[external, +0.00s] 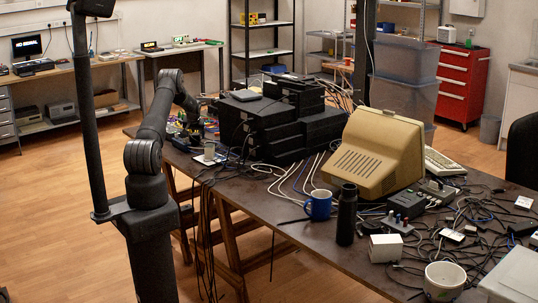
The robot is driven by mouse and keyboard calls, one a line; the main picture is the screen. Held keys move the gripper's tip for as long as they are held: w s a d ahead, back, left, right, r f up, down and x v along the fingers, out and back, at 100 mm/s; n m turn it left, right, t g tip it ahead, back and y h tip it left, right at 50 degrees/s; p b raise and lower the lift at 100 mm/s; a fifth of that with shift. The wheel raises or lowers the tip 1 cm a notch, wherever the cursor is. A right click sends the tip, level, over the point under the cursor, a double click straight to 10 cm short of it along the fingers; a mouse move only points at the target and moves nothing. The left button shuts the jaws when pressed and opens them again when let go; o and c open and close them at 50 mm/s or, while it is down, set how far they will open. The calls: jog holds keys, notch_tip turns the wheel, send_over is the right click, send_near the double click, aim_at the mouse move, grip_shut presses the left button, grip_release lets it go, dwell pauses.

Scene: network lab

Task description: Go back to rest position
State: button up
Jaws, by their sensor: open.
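My gripper (190,132) hangs low over the far left end of the dark table (275,205), among small items and cables. It is small and dark in this view, and its fingertips are hard to make out. It is open, and I see nothing held in it. My arm rises from its column at the lower left, bends at the top and slopes down to the gripper. What lies directly under the gripper is partly hidden by the arm and clutter.
Stacked black network boxes (270,128) stand right of the gripper. A beige monitor (372,155), blue mug (319,204), black bottle (346,215) and white cup (444,281) stand further right. Cables cover much of the table and hang off its front edge. A dark vertical post (86,120) stands left of my arm.

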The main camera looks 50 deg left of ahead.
jog(key=shift+r, duration=0.9)
jog(key=shift+f, duration=0.1)
